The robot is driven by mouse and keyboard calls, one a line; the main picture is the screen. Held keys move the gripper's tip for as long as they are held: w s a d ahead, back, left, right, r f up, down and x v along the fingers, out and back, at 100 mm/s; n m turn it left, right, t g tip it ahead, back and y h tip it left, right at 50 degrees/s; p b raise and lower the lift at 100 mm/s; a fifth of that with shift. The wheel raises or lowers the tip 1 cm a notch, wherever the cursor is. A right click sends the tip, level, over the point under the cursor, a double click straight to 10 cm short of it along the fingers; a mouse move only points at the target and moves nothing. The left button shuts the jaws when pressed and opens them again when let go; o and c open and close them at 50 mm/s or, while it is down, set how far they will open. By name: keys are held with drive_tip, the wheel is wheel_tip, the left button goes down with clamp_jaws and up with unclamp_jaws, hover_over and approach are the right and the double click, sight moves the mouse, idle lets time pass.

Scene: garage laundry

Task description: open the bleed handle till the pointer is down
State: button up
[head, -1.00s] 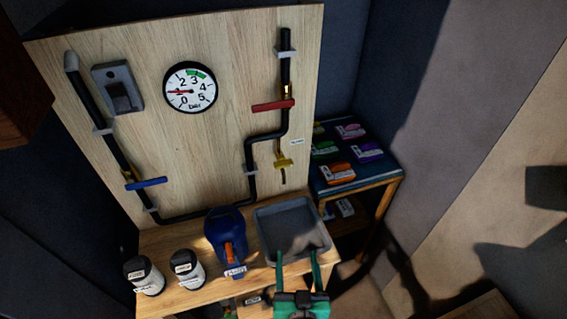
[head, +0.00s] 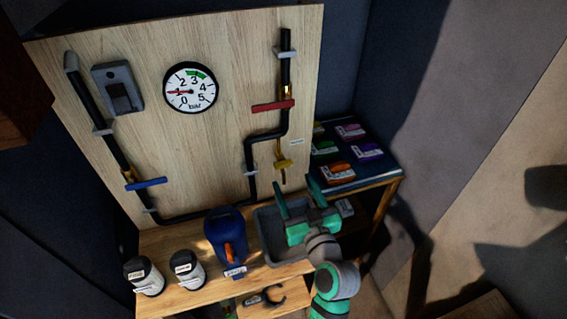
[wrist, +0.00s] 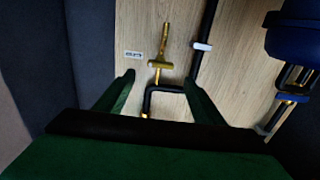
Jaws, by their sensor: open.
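The yellow bleed handle (head: 283,163) sits on a short brass branch at the lower right of the wooden board. In the wrist view the yellow handle (wrist: 160,64) lies crosswise to its brass stem, beside a small white label (wrist: 133,55). The round white gauge (head: 201,101) is on the upper board; its red pointer (head: 178,92) points left, near the 1. My gripper (head: 296,186) is open and empty, below and in front of the handle, above the grey tray. In the wrist view its fingers (wrist: 158,86) are spread, with the handle beyond them, apart from both.
A red handle (head: 273,105) and a blue handle (head: 146,184) are on the black pipe. A side table (head: 390,177) with coloured packs stands right.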

sight(285, 166)
drive_tip(key=x, duration=0.9)
drive_tip(key=shift+w+a+f, duration=0.1)
drive_tip(key=shift+w, duration=0.15)
drive_tip(key=shift+c, duration=0.2)
drive_tip(key=c, duration=1)
